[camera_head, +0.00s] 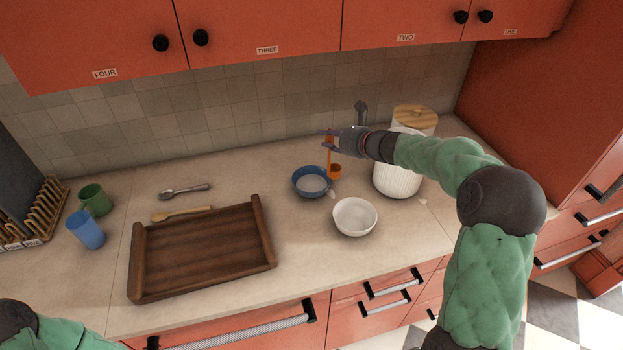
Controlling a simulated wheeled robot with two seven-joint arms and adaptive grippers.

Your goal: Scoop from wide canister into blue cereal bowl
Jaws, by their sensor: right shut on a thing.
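The blue cereal bowl (298,187) stands on the counter with white contents inside. My right gripper (325,141) is shut on the handle of an orange scoop (335,172). The scoop hangs upright at the bowl's right rim, cup down; I cannot tell whether it touches the bowl or holds anything. The wide white ribbed canister (398,182) stands to the right, its upper part hidden behind my right arm. My left gripper is out of view; only part of my left arm shows at the bottom left.
A white bowl (355,217) stands in front. A wooden-lidded canister (415,118) is behind my arm. White spots lie by the blue bowl and canister. Left are a wooden tray (203,250), two spoons (185,191), a green cup (95,199) and a blue cup (86,230).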

